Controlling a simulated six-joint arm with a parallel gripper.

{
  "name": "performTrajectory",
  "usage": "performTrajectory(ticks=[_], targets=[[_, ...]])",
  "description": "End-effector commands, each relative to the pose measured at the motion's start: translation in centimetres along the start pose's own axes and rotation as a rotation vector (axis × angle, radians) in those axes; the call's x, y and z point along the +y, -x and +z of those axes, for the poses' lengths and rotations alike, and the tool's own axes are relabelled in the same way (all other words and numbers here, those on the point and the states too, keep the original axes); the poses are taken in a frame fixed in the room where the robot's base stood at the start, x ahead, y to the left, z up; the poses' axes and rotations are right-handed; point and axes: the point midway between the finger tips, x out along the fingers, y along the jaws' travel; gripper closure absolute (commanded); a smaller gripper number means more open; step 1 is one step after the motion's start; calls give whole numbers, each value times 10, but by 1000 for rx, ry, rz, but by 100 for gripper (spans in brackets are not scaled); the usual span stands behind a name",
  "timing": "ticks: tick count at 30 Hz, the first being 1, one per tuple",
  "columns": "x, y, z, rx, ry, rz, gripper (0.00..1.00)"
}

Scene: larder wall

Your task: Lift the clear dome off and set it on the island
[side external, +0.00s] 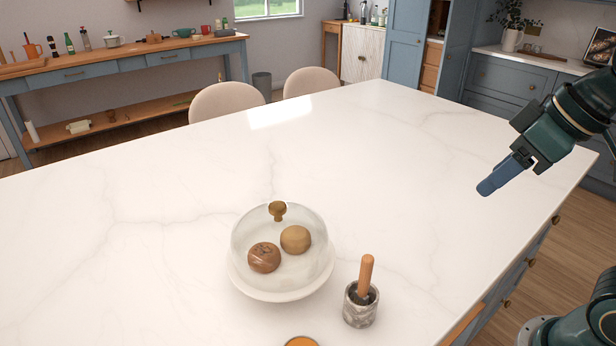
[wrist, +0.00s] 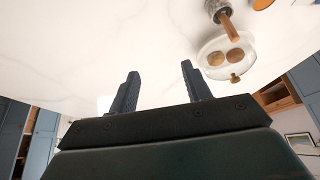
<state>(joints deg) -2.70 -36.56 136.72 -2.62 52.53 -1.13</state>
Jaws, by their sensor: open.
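The clear dome (side external: 283,221) with a brown wooden knob (side external: 278,210) stands over two round buns on a white plate (side external: 280,294) on the island (side external: 150,250). One bun (side external: 264,257) is darker brown and the other (side external: 295,239) is lighter tan. In the wrist view the dome (wrist: 228,68) shows at upper right, with its knob (wrist: 235,77) towards the lower edge. My gripper (side external: 488,188) is above the right part of the island, well to the right of the dome and apart from it. It also shows in the wrist view (wrist: 160,68), its fingers spread with nothing between them.
A marble mortar (side external: 360,307) with a wooden-handled pestle (side external: 366,274) stands just right of the dome. An orange-topped round item (side external: 300,342) is cut off at the bottom edge. The island's left and far areas are clear. Two chairs (side external: 227,101) stand behind it.

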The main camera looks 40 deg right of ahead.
Motion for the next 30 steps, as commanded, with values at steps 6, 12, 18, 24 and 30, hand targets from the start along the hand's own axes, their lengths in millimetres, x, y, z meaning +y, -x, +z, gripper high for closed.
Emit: performTrajectory(ticks=[6,12,18,24,30], targets=[[-26,0,-55,-22,142,-71,52],[-57,-6,-103,-41,279,-136,52],[-93,-18,-146,-58,416,-200,52],[-132,-36,-181,-71,548,-260,52],[-159,-49,-200,-79,635,-297,52]])
